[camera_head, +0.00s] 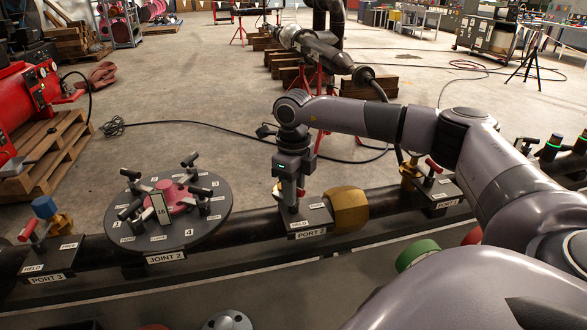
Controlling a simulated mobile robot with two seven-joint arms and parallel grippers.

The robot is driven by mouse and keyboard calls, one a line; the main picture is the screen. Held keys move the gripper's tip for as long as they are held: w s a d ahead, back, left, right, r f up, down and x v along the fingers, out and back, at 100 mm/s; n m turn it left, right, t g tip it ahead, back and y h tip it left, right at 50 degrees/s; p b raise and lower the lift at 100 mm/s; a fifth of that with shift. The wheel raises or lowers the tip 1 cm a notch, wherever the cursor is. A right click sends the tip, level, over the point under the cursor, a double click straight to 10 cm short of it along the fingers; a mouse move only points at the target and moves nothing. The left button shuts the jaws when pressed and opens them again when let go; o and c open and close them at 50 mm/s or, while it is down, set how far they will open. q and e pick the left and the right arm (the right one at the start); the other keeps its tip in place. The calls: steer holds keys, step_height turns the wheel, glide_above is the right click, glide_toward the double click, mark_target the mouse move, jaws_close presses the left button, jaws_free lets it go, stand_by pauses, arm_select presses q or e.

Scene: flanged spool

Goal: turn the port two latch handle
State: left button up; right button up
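The port two block carries a "PORT 2" label (310,233) and sits on the dark pipe, just left of a brass fitting (347,209). My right gripper (289,200) points straight down over this block, its fingers low at the latch handle. My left gripper is not in view.
A round "JOINT 2" flange (168,218) with several black clamps stands left of port two. The port three block (47,268) with a red handle (35,231) is at far left; another port (437,190) is at right. Open concrete floor lies behind the pipe.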

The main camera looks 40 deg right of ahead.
steer(key=n+b, duration=0.1)
steer(key=n, duration=0.3)
steer(key=shift+n+b, duration=0.3)
steer(key=shift+r+n+p, duration=0.1)
steer(key=shift+n+p, duration=0.35)
steer(key=shift+n, duration=0.65)
steer(key=n+p, duration=0.1)
steer(key=n, duration=0.5)
steer(key=shift+p, duration=0.6)
steer(key=shift+m+p, duration=0.4)
steer(key=shift+m, duration=0.8)
step_height(320, 180, up, 7)
steer(key=p, duration=0.5)
